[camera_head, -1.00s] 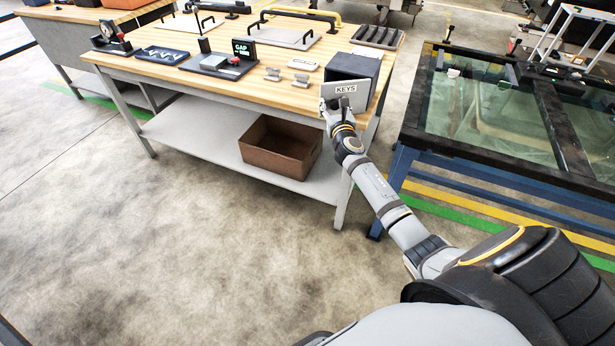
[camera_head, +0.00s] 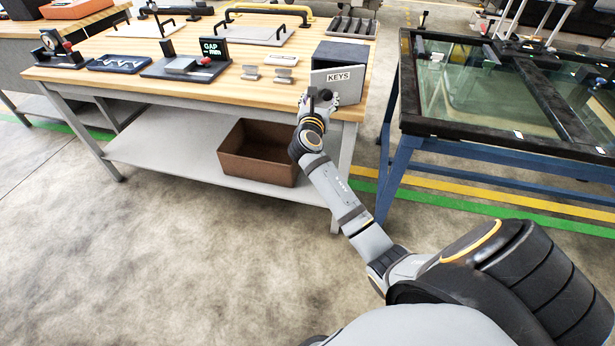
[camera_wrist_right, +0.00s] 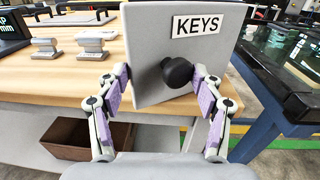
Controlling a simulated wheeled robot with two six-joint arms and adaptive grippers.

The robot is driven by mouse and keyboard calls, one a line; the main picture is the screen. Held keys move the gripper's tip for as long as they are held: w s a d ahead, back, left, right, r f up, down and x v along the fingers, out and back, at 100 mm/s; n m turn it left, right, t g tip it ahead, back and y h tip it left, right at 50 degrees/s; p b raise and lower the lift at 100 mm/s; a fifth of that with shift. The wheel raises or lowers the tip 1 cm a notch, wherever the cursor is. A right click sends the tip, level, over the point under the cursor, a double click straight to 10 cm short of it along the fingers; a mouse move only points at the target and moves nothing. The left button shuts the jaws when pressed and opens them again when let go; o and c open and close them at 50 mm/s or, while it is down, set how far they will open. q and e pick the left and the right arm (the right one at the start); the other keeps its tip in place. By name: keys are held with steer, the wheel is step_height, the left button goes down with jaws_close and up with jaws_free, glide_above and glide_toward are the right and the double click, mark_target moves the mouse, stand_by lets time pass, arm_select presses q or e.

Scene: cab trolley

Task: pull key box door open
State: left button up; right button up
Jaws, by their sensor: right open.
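The key box (camera_head: 342,52) is a dark grey box on the right front corner of the wooden workbench. Its pale grey door (camera_head: 348,91) carries a KEYS label and faces me; the door fills the upper middle of the right wrist view (camera_wrist_right: 152,40). A round black knob (camera_wrist_right: 177,72) sticks out from the door. My right gripper (camera_head: 316,100) is at the knob. In the right wrist view my right gripper (camera_wrist_right: 162,73) is open, its fingers on either side of the knob, with a gap visible at the left. My left gripper is not in view.
The workbench (camera_head: 240,90) holds small metal blocks (camera_head: 267,73) and a GAP display (camera_head: 213,48) left of the box. A brown bin (camera_head: 257,152) sits on the lower shelf. A blue-legged glass-topped table (camera_head: 405,150) stands to the right. The floor in front is clear.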

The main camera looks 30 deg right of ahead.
steer(key=v, duration=0.5)
steer(key=s+a+f+m+g+y+p, duration=0.1)
steer(key=f+m+y+p, duration=0.1)
steer(key=f, duration=0.6)
steer(key=s+a+f+m+g+y+p, duration=0.1)
steer(key=a+f+m+y+p, duration=0.1)
steer(key=f, duration=0.6)
steer(key=s+a+f+m+g+y+p, duration=0.1)
steer(key=f+m+p, duration=0.1)
steer(key=f, duration=0.6)
steer(key=shift+s+a+y+p, duration=0.35)
steer(key=shift+y+p, duration=0.05)
steer(key=shift+p, duration=0.5)
